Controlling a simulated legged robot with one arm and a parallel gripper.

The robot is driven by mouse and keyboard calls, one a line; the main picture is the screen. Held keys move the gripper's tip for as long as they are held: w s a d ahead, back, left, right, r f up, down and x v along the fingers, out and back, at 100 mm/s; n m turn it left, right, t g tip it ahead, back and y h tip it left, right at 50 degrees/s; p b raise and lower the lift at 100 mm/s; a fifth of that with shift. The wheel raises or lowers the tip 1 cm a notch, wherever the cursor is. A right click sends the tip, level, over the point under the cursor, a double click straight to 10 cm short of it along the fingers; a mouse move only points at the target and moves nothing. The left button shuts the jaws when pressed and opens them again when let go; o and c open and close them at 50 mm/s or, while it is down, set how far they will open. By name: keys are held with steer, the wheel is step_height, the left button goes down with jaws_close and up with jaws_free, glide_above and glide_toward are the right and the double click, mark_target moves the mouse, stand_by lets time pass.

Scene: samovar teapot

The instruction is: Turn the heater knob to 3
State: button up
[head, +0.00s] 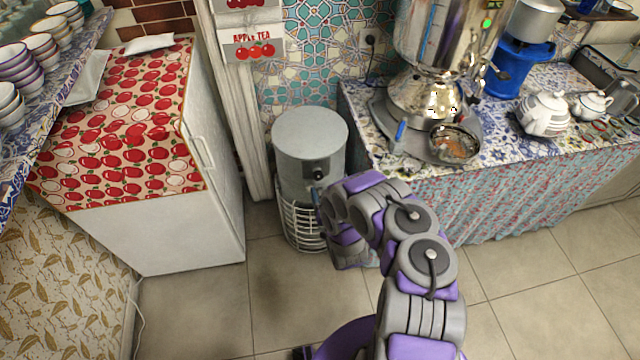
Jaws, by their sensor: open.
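The heater (310,140) is a grey upright cylinder with a flat round top and a pale wire grille (298,228) around its lower part. It stands on the floor between the white cabinet and the counter. Its small dark knob (320,173) is on the upper front side, and its setting is too small to read. My gripper (318,196) is open, just below the knob in the picture and in front of the heater. My own arm mostly hides its jaws, and I cannot tell whether they touch the knob. My arm also covers the heater's lower right side.
On the right, a cloth-covered counter (480,205) holds a shiny samovar (425,50), a metal bowl (455,145) and teapots (545,115). The tiled floor (210,310) in front is clear.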

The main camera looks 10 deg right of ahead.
mark_target(319, 178)
steer(key=shift+w+a+b, duration=0.15)
steer(key=shift+w+b, duration=0.6)
steer(key=shift+w, duration=2)
steer(key=c, duration=1.1)
